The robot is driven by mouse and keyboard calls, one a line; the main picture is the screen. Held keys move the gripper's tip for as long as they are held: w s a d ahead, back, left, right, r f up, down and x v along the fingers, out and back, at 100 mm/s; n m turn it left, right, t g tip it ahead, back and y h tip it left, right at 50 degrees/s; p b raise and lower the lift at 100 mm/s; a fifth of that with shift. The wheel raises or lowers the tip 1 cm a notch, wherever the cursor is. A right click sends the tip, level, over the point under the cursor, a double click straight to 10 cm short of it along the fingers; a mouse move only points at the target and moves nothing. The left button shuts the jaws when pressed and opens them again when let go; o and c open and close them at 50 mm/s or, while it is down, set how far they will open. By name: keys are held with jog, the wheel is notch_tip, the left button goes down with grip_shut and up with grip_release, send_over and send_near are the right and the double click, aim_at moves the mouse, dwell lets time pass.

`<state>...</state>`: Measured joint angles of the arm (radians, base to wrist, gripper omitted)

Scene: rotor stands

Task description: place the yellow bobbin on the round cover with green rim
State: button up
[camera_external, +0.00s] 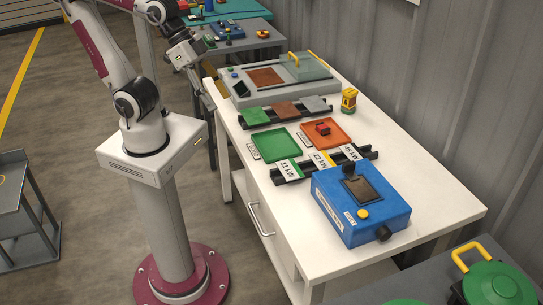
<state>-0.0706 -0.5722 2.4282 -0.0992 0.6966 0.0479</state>
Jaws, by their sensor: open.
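A yellow bobbin (349,101) with a darker middle stands upright on the white table, toward its wall-side edge and right of the small coloured plates. A round green cover-like piece (499,287) lies on the grey bench at the lower right, cut by the frame edge. Another green round edge (405,302) barely shows at the bottom. I cannot tell for sure which is the round cover with green rim. My gripper (199,88) is open, points down beside the white table's far left corner, and is well away from the bobbin. Its fingertips are small and hard to make out.
A blue box (360,222) fills the table's near part. A green tray (276,145) and an orange tray (338,128) lie mid-table between dark rails. A grey fixture (241,97) stands at the far end. A yellow handle (473,251) rises from the grey bench.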

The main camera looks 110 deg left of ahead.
jog(key=s+f+m+g, duration=0.1)
jog(key=s, duration=0.6)
jog(key=shift+s+d+f, duration=0.2)
jog(key=shift+s+f, duration=0.1)
jog(key=shift+s, duration=0.1)
dwell(0.8)
